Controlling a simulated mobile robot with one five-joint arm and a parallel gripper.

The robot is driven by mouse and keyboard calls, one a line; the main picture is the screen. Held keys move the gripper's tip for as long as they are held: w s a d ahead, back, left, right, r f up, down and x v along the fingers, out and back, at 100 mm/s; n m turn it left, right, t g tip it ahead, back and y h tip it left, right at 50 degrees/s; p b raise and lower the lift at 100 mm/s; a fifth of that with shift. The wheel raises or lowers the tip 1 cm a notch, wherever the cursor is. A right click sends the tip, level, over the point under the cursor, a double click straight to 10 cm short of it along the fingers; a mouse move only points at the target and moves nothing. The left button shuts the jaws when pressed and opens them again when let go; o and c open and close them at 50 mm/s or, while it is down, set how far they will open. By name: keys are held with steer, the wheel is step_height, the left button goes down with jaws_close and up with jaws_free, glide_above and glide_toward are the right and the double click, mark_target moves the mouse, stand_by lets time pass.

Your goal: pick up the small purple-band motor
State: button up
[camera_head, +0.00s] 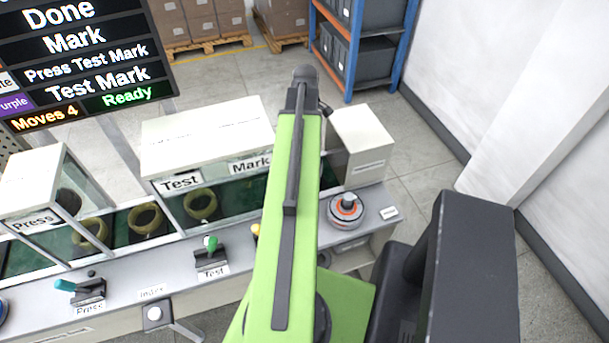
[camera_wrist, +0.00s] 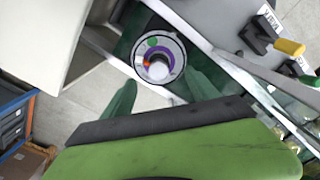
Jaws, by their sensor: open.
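In the wrist view, a small round motor (camera_wrist: 160,58) with a pale centre, a green spot and an orange-red mark sits on a dark green surface. My green arm hides part of the bench there, and the gripper's fingers do not show clearly.
A white-topped Test and Mark housing (camera_head: 205,135) and a Press housing (camera_head: 32,176) stand over the belt, with several tan rings below. A white box (camera_head: 362,135) stands right of my arm. A yellow lever (camera_wrist: 290,46) is at the wrist view's right. Clear floor lies beyond.

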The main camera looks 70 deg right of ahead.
step_height(320, 180, down, 9)
steer(key=b, duration=0.7)
steer(key=shift+d+f+b, duration=0.15)
steer(key=shift+f+b, duration=0.05)
steer(key=shift+b, duration=0.2)
steer(key=shift+r, duration=0.15)
jaws_close()
